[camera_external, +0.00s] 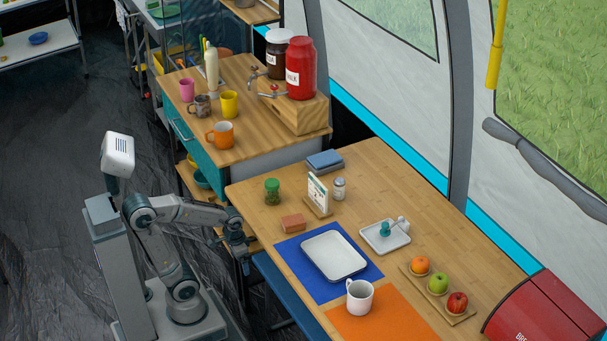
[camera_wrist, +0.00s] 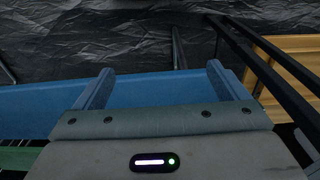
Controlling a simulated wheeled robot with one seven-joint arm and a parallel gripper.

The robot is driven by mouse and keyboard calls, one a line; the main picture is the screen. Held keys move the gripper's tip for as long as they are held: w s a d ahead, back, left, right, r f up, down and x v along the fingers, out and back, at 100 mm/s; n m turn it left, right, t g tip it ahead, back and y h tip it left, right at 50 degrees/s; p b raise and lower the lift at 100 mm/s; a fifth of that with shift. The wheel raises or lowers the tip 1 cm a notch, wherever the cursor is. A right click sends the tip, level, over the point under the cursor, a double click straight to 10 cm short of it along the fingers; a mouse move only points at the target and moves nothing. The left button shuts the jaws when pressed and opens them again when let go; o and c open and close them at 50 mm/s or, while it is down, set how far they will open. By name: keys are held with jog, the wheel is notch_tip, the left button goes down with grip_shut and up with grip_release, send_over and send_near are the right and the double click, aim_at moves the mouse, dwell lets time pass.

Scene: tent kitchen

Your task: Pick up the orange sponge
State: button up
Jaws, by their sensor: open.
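The orange sponge (camera_external: 293,223) is a small brownish-orange block lying on the wooden table (camera_external: 262,205), near its left edge. It sits just behind the blue mat (camera_external: 292,262). My gripper (camera_external: 243,256) hangs beside the table's left edge in the external view, left of the sponge and apart from it. In the wrist view my gripper (camera_wrist: 158,88) has its two fingers spread with nothing between them. The sponge does not show in the wrist view; a blue surface and the dark floor are seen there.
A white tray (camera_external: 334,256) lies on the blue mat, with a white mug (camera_external: 360,296) nearby. A green jar (camera_external: 272,191), a card on a stand (camera_external: 317,193) and a small shaker (camera_external: 339,188) stand near the sponge. A blue bench (camera_external: 283,290) is below the table's left edge.

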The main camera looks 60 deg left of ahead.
jog(key=s+a+r+n+t+p, duration=0.15)
jog(key=a+r+p, duration=0.25)
jog(key=r+p, duration=2.05)
jog(key=w+a+r+n+t+p, duration=0.1)
jog(key=a+r+n+p, duration=0.15)
jog(key=r+p, duration=2.2)
jog(key=d+r+m+t+p, duration=0.1)
jog(key=d+r+p, duration=0.15)
jog(key=r, duration=0.45)
jog(key=d+r+m+p, duration=0.2)
jog(key=r+p, duration=0.1)
jog(key=r, duration=0.5)
jog(key=n+g+b, duration=0.4)
jog(key=n+b, duration=1.1)
jog(key=b, duration=1.8)
send_near(294, 222)
notch_tip(294, 222, down, 5)
jog(key=shift+f+b, duration=0.1)
jog(key=shift+b, duration=0.9)
jog(key=f, duration=0.2)
jog(key=f+b, duration=0.1)
jog(key=f, duration=0.2)
jog(key=shift+w+b, duration=0.25)
jog(key=shift+b, duration=0.05)
jog(key=shift+c, duration=0.3)
